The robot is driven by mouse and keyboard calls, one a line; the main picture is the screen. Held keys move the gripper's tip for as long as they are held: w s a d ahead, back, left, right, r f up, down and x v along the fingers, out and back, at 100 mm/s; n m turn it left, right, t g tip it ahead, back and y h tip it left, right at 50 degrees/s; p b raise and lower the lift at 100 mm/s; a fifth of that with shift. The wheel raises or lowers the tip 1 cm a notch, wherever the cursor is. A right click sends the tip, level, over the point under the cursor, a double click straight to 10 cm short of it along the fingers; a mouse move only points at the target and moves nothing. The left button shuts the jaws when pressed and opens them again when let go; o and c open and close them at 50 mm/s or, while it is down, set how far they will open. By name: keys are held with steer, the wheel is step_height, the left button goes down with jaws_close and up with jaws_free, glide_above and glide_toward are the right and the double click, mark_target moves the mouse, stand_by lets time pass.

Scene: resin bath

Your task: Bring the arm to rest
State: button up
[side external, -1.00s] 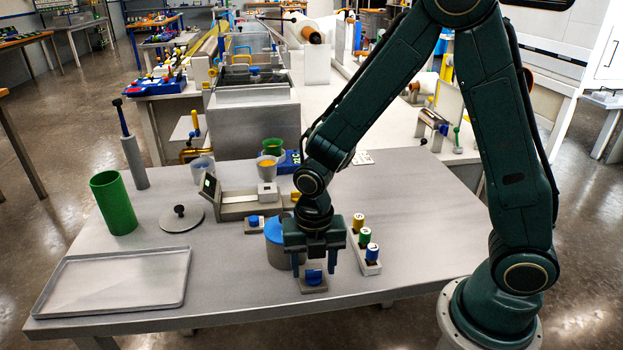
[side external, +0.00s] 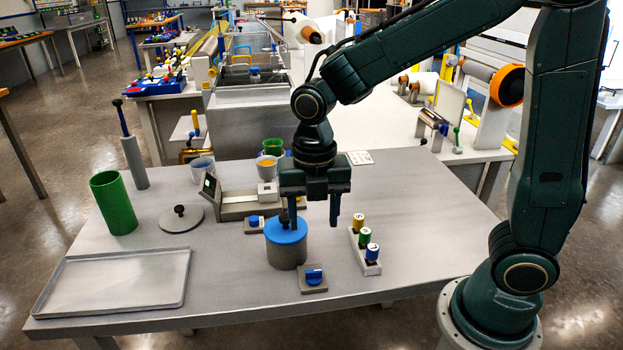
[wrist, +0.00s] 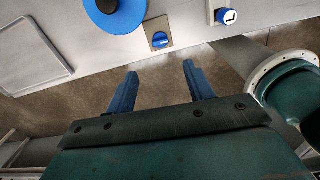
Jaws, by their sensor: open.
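My gripper (side external: 312,216) is open and empty. In the side view it hangs fingers down above the table, in front of the scale and partly over the blue-lidded pot in the picture. In the wrist view my gripper (wrist: 158,80) shows two spread blue fingers with floor between them. A grey block with a blue knob (side external: 314,278) lies on the table below and apart from the fingers; the knob block also shows in the wrist view (wrist: 159,39).
The grey pot with a blue lid (side external: 286,253) stands left of the knob block. A rack with several coloured vials (side external: 368,262) stands to the right. A shallow tray (side external: 112,280), green cylinder (side external: 113,203), round lid (side external: 181,217) and scale (side external: 238,204) occupy the left and back.

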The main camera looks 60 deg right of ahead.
steer(key=shift+r, duration=0.5)
steer(key=s+d+r+m+t, duration=0.2)
steer(key=s+m, duration=0.5)
steer(key=m, duration=0.6)
steer(key=s+d+r+m+t, duration=0.3)
steer(key=s+d+r+m, duration=0.2)
steer(key=m, duration=0.8)
step_height(320, 180, up, 2)
steer(key=shift+s+d+t, duration=0.2)
steer(key=shift+s+t, duration=0.1)
steer(key=shift+s, duration=0.6)
